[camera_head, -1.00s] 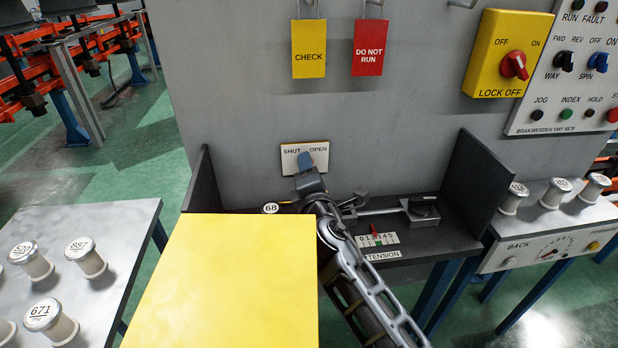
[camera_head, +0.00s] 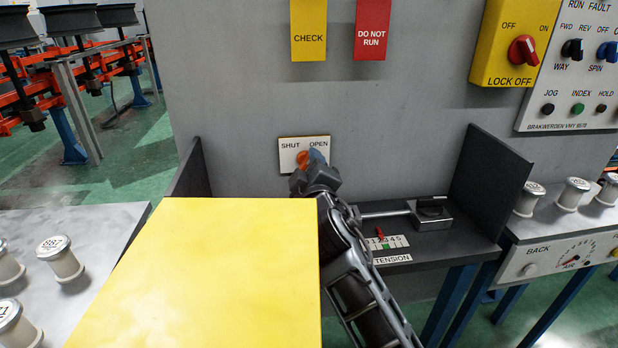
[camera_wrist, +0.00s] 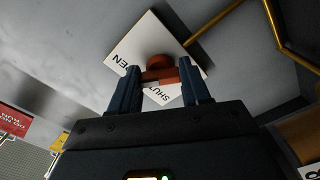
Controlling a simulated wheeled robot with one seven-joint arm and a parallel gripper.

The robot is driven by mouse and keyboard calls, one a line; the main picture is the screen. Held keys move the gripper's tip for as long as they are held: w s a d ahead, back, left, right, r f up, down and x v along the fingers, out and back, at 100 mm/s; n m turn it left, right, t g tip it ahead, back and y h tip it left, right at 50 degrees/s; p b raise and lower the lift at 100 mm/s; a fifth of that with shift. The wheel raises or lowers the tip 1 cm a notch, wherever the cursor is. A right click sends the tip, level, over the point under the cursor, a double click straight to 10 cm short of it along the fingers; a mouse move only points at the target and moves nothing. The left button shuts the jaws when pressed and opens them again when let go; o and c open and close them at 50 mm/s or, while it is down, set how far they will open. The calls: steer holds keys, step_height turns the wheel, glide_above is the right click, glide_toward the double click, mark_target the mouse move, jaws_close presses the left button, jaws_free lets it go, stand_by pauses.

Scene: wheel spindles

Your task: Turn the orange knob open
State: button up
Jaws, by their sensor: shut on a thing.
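The orange knob (camera_head: 303,159) sits on a white plate (camera_head: 289,146) marked SHUT on the left and OPEN on the right, fixed to the grey panel. My gripper (camera_head: 315,160) is at the knob, with its blue fingers partly covering it. In the wrist view the knob (camera_wrist: 160,66) lies between the two blue fingers (camera_wrist: 160,85), which are shut on its bar. The plate (camera_wrist: 133,42) appears tilted there, with its lettering upside down. The exact angle of the knob is hard to tell in the head view.
A yellow box-like surface (camera_head: 209,262) fills the near foreground. A dark shelf (camera_head: 425,242) with a tension scale (camera_head: 386,244) lies right of my arm, between dark side walls (camera_head: 490,185). A yellow lock-off switch (camera_head: 505,40) is at upper right. Spools (camera_head: 60,258) stand on the left table.

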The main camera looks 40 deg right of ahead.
steer(key=shift+f+m+b, duration=0.2)
steer(key=shift+m+b, duration=0.65)
steer(key=shift+m, duration=0.25)
steer(key=o, duration=1.1)
steer(key=shift+r, duration=0.1)
steer(key=shift+c, duration=0.2)
steer(key=v, duration=0.7)
steer(key=shift+s+a+b, duration=0.25)
steer(key=shift+s+b, duration=0.1)
steer(key=shift+b, duration=0.05)
